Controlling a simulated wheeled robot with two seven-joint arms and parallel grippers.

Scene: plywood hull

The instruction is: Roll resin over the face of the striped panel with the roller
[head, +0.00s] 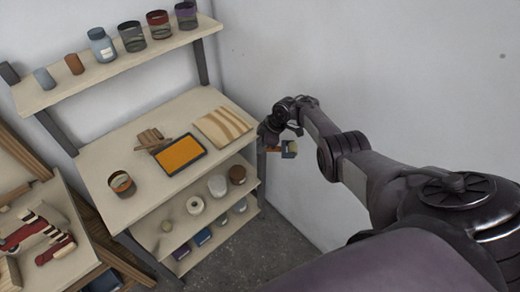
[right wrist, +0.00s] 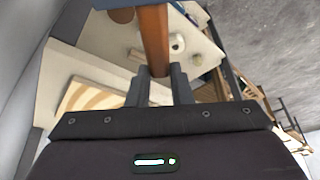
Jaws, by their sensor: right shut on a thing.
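The striped panel (head: 222,125) lies flat on the workbench top at its right end, with tan and pale wavy bands. Part of it shows in the right wrist view (right wrist: 88,97). My right gripper (head: 269,138) is off the bench's right end, beside the panel and apart from it. A black-rimmed tray of orange resin (head: 180,154) lies left of the panel. My left gripper is out of view.
A brown wooden item (head: 152,139) touches or nearly touches the tray's back left. An open can (head: 121,184) stands at the bench's left end. Jars and cans line the upper shelf (head: 120,62); rolls and tubs sit on the shelves below. A wall rises behind.

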